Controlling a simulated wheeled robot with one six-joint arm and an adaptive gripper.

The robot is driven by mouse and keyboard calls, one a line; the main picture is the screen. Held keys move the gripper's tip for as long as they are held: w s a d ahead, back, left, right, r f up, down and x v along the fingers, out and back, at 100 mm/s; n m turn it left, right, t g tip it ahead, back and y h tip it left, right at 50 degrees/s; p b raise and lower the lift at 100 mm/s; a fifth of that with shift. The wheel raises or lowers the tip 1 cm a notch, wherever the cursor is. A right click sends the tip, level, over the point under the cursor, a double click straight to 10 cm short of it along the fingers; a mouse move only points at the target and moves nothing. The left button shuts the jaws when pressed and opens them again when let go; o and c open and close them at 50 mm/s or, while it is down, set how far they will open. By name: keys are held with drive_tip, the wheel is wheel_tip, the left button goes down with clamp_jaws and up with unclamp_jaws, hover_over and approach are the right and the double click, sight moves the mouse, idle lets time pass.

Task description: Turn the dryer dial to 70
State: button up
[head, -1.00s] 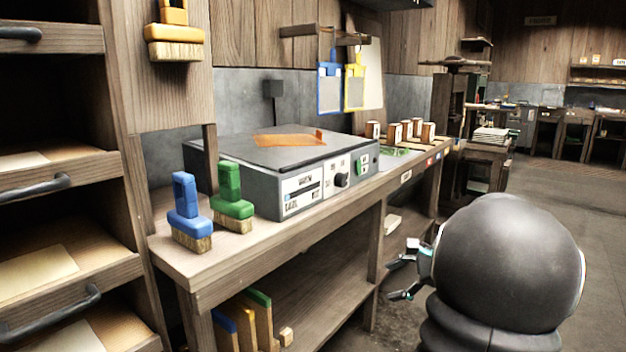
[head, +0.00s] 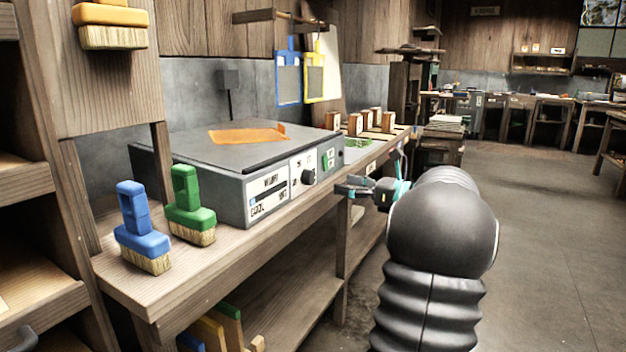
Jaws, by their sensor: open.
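The dryer (head: 235,165) is a grey flat-topped box on the wooden bench, with an orange sheet (head: 248,134) on its lid. Its front panel carries a small black dial (head: 309,177), right of a white label panel (head: 268,195) with lettering and a bar. The dial's pointer and scale are too small to read. Green buttons (head: 328,159) sit right of the dial. My gripper (head: 345,189) is open and empty, in front of the bench and to the right of the dial, apart from it. My arm's dark rounded link hides part of the gripper's base.
A blue brush (head: 142,225) and a green brush (head: 188,205) stand on the bench left of the dryer's front. Several wooden blocks (head: 354,124) stand beyond the dryer. Blue and yellow frames (head: 288,78) hang behind. The floor (head: 545,230) at right is clear.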

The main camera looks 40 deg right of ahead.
sight(313, 178)
drive_tip(key=x, duration=0.9)
drive_tip(key=shift+w+a, duration=0.2)
drive_tip(key=shift+w, duration=0.1)
drive_tip(key=c, duration=1.1)
